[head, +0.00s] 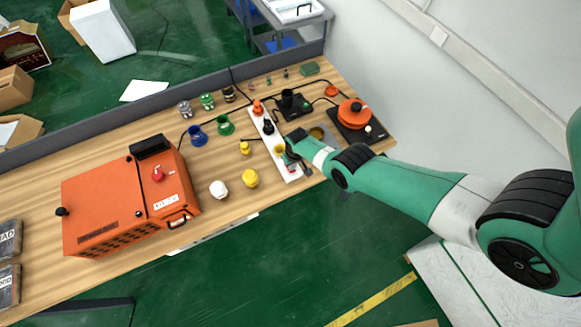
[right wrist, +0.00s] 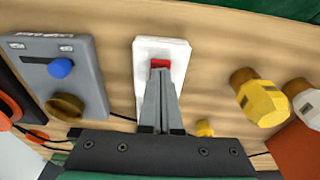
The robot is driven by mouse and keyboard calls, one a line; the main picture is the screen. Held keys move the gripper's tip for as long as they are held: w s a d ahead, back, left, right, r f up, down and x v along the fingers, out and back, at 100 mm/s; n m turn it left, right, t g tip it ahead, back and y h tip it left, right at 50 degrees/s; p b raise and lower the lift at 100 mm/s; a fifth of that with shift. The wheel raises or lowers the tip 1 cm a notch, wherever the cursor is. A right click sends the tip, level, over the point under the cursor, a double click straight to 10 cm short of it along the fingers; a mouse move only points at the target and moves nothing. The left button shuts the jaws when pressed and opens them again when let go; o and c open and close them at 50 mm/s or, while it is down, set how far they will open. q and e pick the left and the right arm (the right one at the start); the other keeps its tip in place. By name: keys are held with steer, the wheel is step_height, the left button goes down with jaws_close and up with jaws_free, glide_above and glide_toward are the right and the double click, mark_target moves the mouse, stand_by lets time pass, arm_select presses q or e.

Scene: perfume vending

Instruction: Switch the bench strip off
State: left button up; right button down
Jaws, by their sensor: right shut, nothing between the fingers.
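The bench strip (head: 293,178) is a long white power strip lying on the wooden bench, with several plugs in its far part. Its near end also shows in the right wrist view (right wrist: 146,58). A red rocker switch (right wrist: 160,63) sits at that end. My right gripper (head: 291,160) is over the near end of the strip. In the right wrist view the shut fingers (right wrist: 161,74) point at the switch and hide part of it; I cannot tell whether they touch it. They hold nothing. The switch's position is not clear. My left gripper is out of view.
A grey box with a blue knob (right wrist: 61,68) lies beside the strip. Yellow (head: 250,178) and white (head: 219,189) knobs stand left of it, near a large orange machine (head: 105,205). An orange round device (head: 355,112) is at the right.

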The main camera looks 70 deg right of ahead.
steer(key=shift+f+b, duration=0.5)
steer(key=shift+f, duration=0.05)
steer(key=shift+r, duration=0.1)
step_height(320, 180, up, 7)
steer(key=p, duration=0.7)
stand_by(0.5)
